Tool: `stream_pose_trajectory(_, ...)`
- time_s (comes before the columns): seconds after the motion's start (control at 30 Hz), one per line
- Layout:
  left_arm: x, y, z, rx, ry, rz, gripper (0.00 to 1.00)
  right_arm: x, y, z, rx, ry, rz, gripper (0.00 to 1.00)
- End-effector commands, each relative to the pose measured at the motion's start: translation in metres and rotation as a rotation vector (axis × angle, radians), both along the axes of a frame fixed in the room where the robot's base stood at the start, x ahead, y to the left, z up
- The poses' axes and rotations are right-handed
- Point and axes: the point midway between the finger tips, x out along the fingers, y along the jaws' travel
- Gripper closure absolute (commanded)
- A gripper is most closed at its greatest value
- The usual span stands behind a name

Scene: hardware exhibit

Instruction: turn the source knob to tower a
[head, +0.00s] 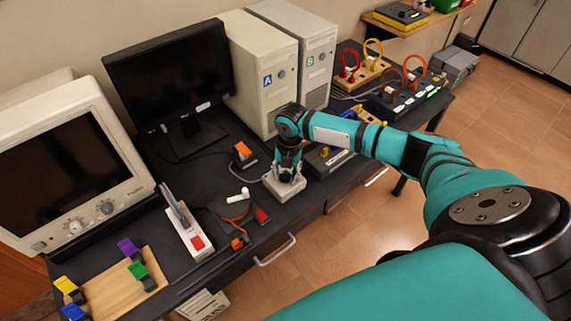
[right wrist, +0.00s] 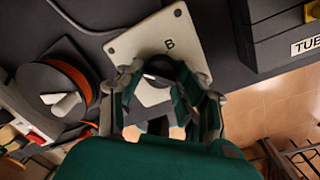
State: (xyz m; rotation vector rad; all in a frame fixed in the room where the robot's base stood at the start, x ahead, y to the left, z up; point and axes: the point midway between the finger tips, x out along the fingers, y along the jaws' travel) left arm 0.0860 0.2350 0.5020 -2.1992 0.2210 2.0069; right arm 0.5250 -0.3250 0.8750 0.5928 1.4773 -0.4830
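The source switch box is a small pale plate (right wrist: 124,46) marked "B" at its upper right edge. Its dark round knob (right wrist: 160,68) sits between the fingertips of my right gripper (right wrist: 162,76), which partly hide it. Whether both fingertips press on the knob I cannot tell. In the head view the same pale box (head: 285,188) stands on the dark table, with my right gripper (head: 287,172) pointing down over it. Tower A (head: 262,75) and tower B (head: 312,55) stand behind, each a beige case with a letter label. My left gripper is not in view.
A black monitor (head: 170,75) and a beige CRT unit (head: 75,160) stand on the left. Beside the box lie a round reel with orange cord (right wrist: 70,80) and a white lever unit (head: 185,228). A dark box labelled "TUBE" (right wrist: 280,45) is close on the other side.

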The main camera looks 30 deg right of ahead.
Motion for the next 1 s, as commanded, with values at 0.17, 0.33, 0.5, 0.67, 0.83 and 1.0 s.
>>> stream_pose_trajectory(0.17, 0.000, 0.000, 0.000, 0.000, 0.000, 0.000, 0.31, 0.000, 0.000, 0.000, -0.001, -0.001, -0.001, 0.44)
stream_pose_trajectory(0.33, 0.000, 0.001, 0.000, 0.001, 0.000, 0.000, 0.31, 0.000, 0.000, 0.000, 0.000, 0.000, -0.001, 0.44)
stream_pose_trajectory(0.5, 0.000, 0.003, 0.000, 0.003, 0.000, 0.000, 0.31, 0.000, 0.000, 0.007, 0.001, -0.002, -0.001, 0.44)
stream_pose_trajectory(0.67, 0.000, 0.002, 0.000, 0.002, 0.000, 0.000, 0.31, 0.000, -0.003, 0.034, -0.001, -0.006, -0.001, 0.44)
stream_pose_trajectory(0.83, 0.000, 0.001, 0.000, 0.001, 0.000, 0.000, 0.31, -0.002, -0.005, 0.072, -0.001, -0.006, -0.001, 0.44)
stream_pose_trajectory(1.0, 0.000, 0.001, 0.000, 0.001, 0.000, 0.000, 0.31, -0.004, -0.006, 0.102, -0.001, -0.004, 0.000, 0.44)
